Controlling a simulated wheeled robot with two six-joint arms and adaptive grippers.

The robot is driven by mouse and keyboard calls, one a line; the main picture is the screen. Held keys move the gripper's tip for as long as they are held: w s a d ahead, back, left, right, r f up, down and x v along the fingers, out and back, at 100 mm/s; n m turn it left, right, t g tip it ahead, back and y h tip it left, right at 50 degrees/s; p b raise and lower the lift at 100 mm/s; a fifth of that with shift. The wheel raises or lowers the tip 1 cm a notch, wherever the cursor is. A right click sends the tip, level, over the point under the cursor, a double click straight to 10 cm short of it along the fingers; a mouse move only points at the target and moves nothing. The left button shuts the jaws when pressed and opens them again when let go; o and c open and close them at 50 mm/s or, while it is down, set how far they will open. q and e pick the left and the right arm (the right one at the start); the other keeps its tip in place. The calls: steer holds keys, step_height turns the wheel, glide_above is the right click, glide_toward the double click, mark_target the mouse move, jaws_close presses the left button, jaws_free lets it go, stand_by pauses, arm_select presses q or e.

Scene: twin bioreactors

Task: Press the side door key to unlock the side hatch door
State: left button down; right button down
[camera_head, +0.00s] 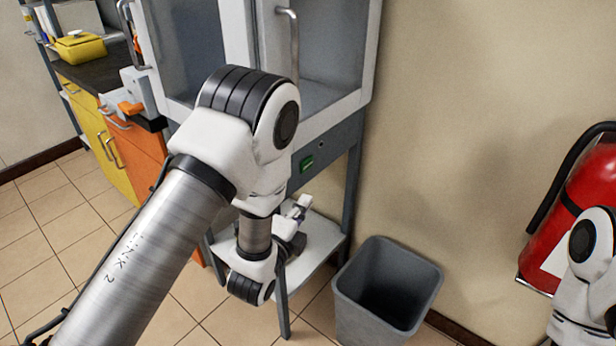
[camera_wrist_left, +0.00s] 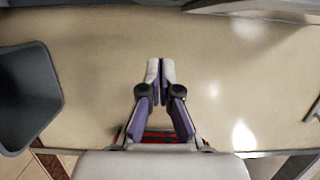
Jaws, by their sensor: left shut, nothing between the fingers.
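A white-framed glass cabinet (camera_head: 365,60) with metal door handles stands at the top centre of the head view, partly hidden by my left arm. A small green key-like control (camera_head: 307,162) sits on its grey lower panel; I cannot tell whether it is the side door key. My left gripper (camera_head: 302,204) is low, in front of the cabinet's lower part, below the green control and apart from it. In the left wrist view, my left gripper (camera_wrist_left: 160,66) has its fingertips together, empty, with beige wall behind. My right gripper is out of view.
A grey bin (camera_head: 385,290) stands on the floor by the wall; it also shows in the left wrist view (camera_wrist_left: 25,95). A red fire extinguisher (camera_head: 575,220) is at the right. A low white shelf (camera_head: 318,240) lies under the cabinet. Orange and yellow cupboards (camera_head: 105,150) are at left.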

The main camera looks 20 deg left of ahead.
mark_target(307, 165)
arm_select(q)
steer(key=shift+w, duration=0.1)
steer(key=w+a, duration=0.1)
steer(key=w, duration=0.6)
steer(key=w+a, duration=0.1)
steer(key=w, duration=0.3)
steer(key=shift+a+p, duration=0.35)
steer(key=shift+w, duration=0.1)
